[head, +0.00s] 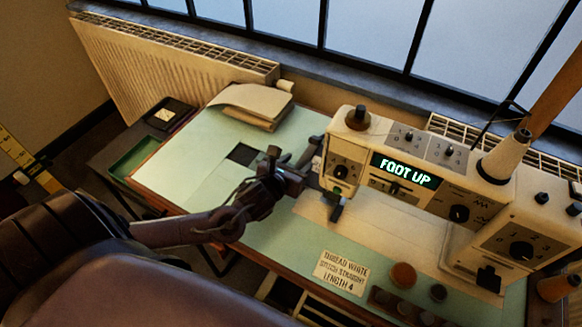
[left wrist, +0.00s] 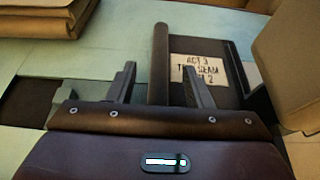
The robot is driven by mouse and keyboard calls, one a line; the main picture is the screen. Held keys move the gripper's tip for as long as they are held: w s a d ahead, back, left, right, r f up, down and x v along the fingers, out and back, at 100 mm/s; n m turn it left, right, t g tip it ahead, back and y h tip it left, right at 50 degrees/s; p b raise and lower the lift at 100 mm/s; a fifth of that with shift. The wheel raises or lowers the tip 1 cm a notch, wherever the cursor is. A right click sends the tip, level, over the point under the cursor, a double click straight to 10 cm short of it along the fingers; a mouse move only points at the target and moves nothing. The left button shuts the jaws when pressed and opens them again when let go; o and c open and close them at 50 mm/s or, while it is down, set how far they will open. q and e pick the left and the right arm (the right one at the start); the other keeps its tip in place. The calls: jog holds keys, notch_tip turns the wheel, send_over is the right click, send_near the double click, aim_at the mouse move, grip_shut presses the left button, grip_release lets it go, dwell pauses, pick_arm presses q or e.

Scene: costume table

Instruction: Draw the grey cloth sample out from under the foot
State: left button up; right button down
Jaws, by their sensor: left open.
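The sewing machine (head: 345,175) is pale, with a lit display (head: 404,170) that reads FOOT UP. I cannot make out the grey cloth sample or the foot in either view; my left arm and the machine's body may hide them. My left gripper (head: 295,168) is just left of the machine's left end, over the pale green table. In the left wrist view its two fingers (left wrist: 160,88) are apart. A dark bar (left wrist: 160,45) shows in the gap between them, and I cannot tell whether they touch it. My right gripper is not in view.
A dark panel with a pale label (left wrist: 197,68) lies beside the bar. Folded tan cloth (head: 252,103) lies at the back left. A dark square (head: 242,153) is left of my gripper. A lettered card (head: 341,272) and a reddish-brown round thing (head: 403,275) are in front of the machine.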

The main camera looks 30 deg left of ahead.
aim_at(305, 156)
pick_arm(q)
jog(key=shift+x, duration=2.4)
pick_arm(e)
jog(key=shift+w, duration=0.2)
